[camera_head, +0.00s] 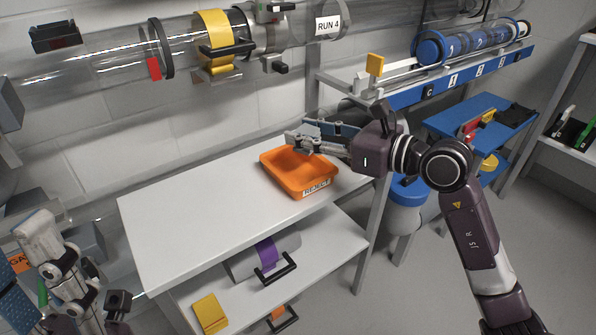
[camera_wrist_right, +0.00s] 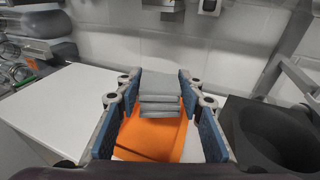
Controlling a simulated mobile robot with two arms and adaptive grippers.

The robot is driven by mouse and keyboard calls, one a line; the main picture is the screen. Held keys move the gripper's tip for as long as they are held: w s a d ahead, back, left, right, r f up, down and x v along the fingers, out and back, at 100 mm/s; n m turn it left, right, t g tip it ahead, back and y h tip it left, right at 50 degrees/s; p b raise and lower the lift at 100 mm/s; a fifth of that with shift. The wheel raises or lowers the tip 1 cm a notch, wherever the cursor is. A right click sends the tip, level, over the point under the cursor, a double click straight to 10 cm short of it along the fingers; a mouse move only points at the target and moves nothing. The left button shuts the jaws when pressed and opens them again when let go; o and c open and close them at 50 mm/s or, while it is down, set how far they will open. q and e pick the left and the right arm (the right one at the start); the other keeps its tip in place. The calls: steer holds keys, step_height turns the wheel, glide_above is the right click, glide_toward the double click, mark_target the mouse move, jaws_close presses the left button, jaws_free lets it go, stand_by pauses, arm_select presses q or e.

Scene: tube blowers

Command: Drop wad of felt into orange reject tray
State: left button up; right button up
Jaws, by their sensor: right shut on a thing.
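The orange reject tray (camera_head: 285,180), labelled REJECT, sits on the white table top at its back right. In the right wrist view its orange floor (camera_wrist_right: 150,140) shows below and between the fingers. My right gripper (camera_head: 308,141) is over the tray's back edge in the head view. It is shut on the wad of felt (camera_wrist_right: 158,95), a grey layered block between the blue-padded fingers. In the head view the felt is small and partly hidden by the fingers. My left gripper (camera_head: 72,285) is at the lower left, away from the tray; its jaw opening is unclear.
The white table top (camera_head: 190,205) is clear left of the tray. A shelf below holds a grey bin with a purple band (camera_head: 266,250) and a yellow block (camera_head: 210,313). A clear tube (camera_head: 110,68) runs above. A blue rack (camera_head: 455,82) stands right.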

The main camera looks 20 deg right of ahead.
steer(key=o, duration=1)
steer(key=shift+s+d, duration=0.4)
steer(key=v, duration=1.1)
steer(key=shift+a, duration=0.1)
steer(key=shift+s, duration=0.15)
